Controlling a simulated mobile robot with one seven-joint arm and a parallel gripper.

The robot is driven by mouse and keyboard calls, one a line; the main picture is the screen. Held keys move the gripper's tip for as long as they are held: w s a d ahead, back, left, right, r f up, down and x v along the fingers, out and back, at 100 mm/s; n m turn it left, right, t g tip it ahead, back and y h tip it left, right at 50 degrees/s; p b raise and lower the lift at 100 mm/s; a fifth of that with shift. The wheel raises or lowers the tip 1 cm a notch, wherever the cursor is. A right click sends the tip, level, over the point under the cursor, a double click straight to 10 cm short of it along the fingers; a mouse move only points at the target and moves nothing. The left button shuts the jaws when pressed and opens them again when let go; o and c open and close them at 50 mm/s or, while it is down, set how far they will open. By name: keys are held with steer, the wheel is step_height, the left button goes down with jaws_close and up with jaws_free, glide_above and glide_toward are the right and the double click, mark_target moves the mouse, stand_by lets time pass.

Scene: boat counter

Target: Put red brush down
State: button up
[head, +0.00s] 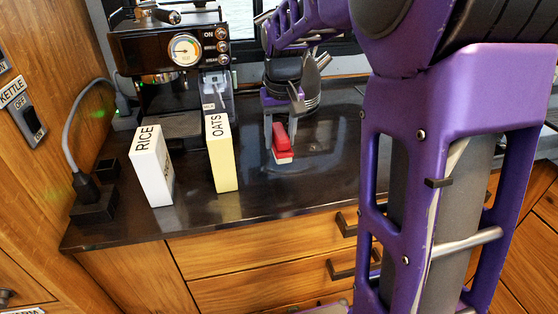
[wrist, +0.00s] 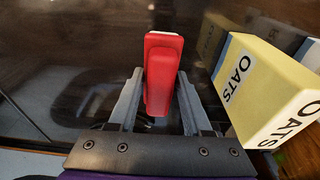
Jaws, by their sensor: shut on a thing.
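The red brush (head: 280,137) has a red handle and a pale strip at its lower end. It also shows in the wrist view (wrist: 160,75), between the two grey fingers. My gripper (head: 281,125) points down over the dark counter (head: 330,165) and is shut on the brush. In the wrist view my gripper (wrist: 158,105) has a finger on each side of the handle. The brush is at or just above the counter top; I cannot tell if it touches.
A yellow OATS box (head: 222,155) stands left of the brush, and a white RICE box (head: 152,165) stands farther left. A coffee machine (head: 170,55) is behind them. Plugs and a cable (head: 92,195) lie at the far left. The counter in front of the brush is clear.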

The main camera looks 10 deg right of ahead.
mark_target(281, 134)
steer(key=shift+f+b, duration=0.5)
steer(key=shift+f, duration=2.4)
steer(key=shift+f, duration=0.2)
steer(key=o, duration=1.2)
steer(key=shift+r, duration=0.1)
steer(key=r, duration=0.4)
steer(key=s+r+p, duration=0.1)
steer(key=r, duration=0.3)
steer(key=r+p, duration=0.1)
steer(key=r, duration=0.3)
steer(key=shift+s, duration=0.35)
